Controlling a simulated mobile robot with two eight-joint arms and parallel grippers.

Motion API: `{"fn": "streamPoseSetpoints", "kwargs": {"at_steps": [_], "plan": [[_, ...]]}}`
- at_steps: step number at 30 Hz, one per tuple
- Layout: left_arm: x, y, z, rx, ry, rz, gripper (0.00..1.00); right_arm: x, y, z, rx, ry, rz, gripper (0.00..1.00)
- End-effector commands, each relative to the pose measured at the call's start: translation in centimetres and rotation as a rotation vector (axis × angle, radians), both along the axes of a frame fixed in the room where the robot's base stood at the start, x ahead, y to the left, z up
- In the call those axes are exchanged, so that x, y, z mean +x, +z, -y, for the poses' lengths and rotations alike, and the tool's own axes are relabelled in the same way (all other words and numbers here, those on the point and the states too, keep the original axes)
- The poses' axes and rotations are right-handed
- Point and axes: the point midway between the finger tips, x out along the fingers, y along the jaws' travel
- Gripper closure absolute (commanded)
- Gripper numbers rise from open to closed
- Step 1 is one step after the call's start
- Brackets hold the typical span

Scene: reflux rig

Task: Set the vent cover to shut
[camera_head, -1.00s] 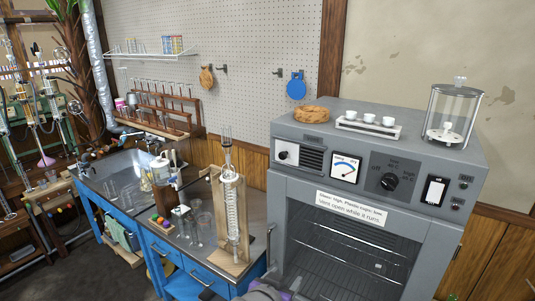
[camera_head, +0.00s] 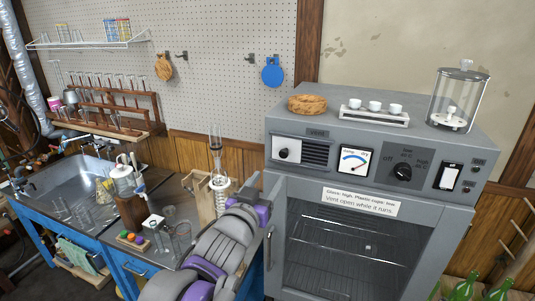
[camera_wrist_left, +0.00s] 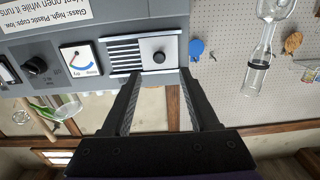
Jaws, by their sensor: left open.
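The vent cover (camera_head: 286,153) is a white plate with a black knob at the upper left of the grey oven's front. It sits left of the dark vent slots (camera_head: 315,155), which show uncovered. In the left wrist view, which is upside down, the cover (camera_wrist_left: 166,43) is on the right and the slots (camera_wrist_left: 122,54) on the left. My left gripper (camera_wrist_left: 160,76) is open, its two black fingers pointing at the panel with the knob between their lines. Nothing is between the fingers. Contact with the panel cannot be told. My right gripper is not in view.
The oven top (camera_head: 395,137) bears a cork ring (camera_head: 307,104), a rack of white cups (camera_head: 373,113) and a glass jar (camera_head: 457,100). A dial meter (camera_head: 354,159) and a black knob (camera_head: 402,172) are right of the slots. A glass condenser (camera_head: 217,175) stands left of the oven.

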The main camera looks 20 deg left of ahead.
Motion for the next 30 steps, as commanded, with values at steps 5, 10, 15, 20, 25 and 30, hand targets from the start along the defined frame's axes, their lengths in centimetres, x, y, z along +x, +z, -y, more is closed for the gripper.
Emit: {"fn": "streamPoseSetpoints", "kwargs": {"at_steps": [5,10,15,20,25,30], "plan": [[0.5,0.6,0.2,-0.001,-0.008,0.018,0.39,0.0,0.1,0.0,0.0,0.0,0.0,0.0],[2.4,0.7,0.2,0.0,-0.008,0.018,0.39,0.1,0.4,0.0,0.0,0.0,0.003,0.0],[5.5,0.7,0.3,-0.001,-0.008,0.018,0.39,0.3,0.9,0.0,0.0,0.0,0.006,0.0],[8.2,0.7,0.4,0.0,-0.007,0.018,0.39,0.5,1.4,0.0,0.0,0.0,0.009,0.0],[10.2,0.7,0.5,-0.001,-0.007,0.017,0.39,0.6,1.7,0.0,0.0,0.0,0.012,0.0],[11.0,0.6,0.5,0.0,-0.007,0.017,0.39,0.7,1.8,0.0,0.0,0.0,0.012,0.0]]}}
